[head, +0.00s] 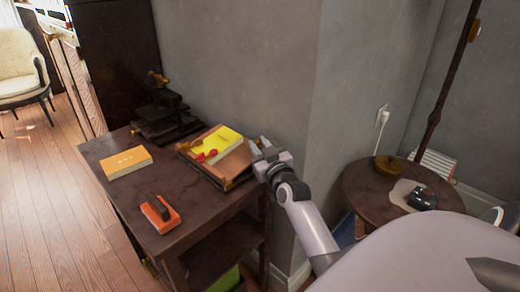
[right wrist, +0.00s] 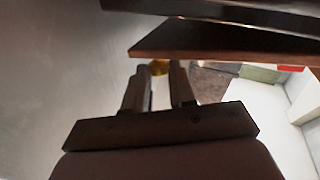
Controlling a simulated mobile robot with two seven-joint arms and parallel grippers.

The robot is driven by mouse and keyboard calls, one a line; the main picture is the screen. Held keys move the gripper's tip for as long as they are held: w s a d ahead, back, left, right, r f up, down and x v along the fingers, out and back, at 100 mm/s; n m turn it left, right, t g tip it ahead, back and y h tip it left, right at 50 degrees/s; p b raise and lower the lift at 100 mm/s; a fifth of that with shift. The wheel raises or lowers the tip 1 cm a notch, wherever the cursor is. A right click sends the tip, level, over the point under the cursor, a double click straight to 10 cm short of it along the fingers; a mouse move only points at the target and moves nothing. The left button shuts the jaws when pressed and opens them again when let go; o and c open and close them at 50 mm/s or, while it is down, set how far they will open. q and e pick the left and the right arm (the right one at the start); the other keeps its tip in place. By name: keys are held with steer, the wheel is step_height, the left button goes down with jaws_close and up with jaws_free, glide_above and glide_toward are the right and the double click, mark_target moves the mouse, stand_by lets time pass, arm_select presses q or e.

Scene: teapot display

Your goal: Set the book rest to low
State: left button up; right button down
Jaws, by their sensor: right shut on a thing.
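The book rest (head: 236,164) is a brown wooden sloped stand near the right end of the dark table. A yellow sheet or booklet and a small red item lie on it. My right gripper (head: 262,152) is at the right side of the book rest, beside the wall. In the right wrist view its two fingers (right wrist: 160,80) are shut on a small brass-coloured knob (right wrist: 160,67) below the wooden boards (right wrist: 220,38). Most of the knob is hidden between the fingers. The rest's support behind the board cannot be made out. My left gripper is out of view.
The dark table (head: 122,193) also bears a yellow book (head: 127,162), an orange block with a dark handle (head: 160,213) and a black press (head: 165,115). The grey wall (head: 255,75) is close behind. A round side table (head: 365,190) stands at the right.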

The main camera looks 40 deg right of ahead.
steer(key=shift+a+r+n+t+p, duration=0.3)
steer(key=shift+a+r+n+p, duration=0.15)
steer(key=shift+r+n, duration=0.25)
steer(key=shift+a+r+n+t+p, duration=0.35)
steer(key=shift+r+n+p, duration=0.15)
steer(key=shift+r, duration=0.3)
steer(key=shift+s+a+r+n+t+y+p, duration=0.1)
steer(key=shift+a+r+n+t+y+p, duration=0.25)
steer(key=shift+a+r+n, duration=0.6)
steer(key=shift+n, duration=0.35)
steer(key=c, duration=1)
jaws_free()
steer(key=shift+s, duration=0.1)
steer(key=shift+p+v, duration=0.35)
steer(key=shift+v, duration=3.2)
